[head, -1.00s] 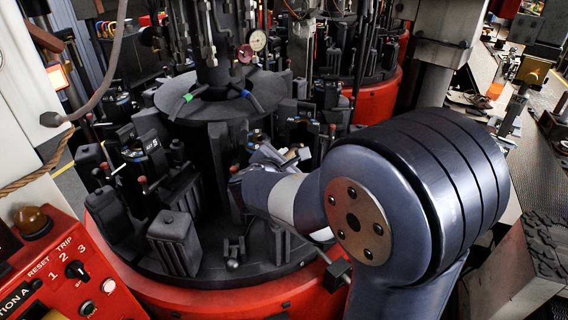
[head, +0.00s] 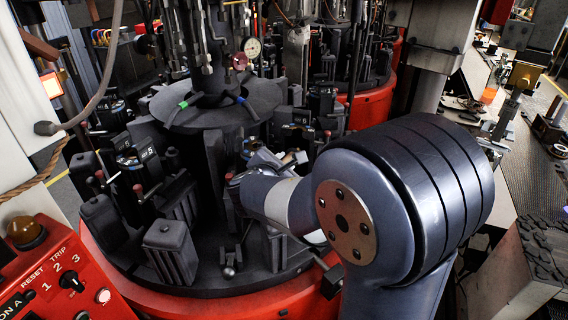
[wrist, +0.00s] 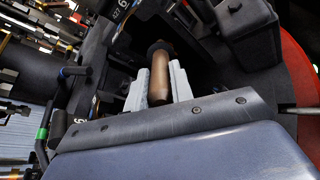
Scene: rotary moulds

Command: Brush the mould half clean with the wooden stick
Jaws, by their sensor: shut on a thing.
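In the wrist view, my gripper (wrist: 160,72) has its two pale grey fingers shut on the brown wooden stick (wrist: 159,82). The stick points away from the camera, and its far end lies against dark mould parts, where contact cannot be told. A dark mould half (wrist: 128,22) marked with a white 6 stands just beyond and left of the stick. In the head view, my arm hides most of the gripper and the stick. The gripper end is among the dark mould blocks on the right side of the rotary table (head: 205,275).
Dark mould blocks (head: 170,250) with upright levers ring the central column closely. A red control panel (head: 60,275) stands at the lower left. A second rotary machine (head: 380,85) with a red base is behind. A bench (head: 535,170) runs along the right.

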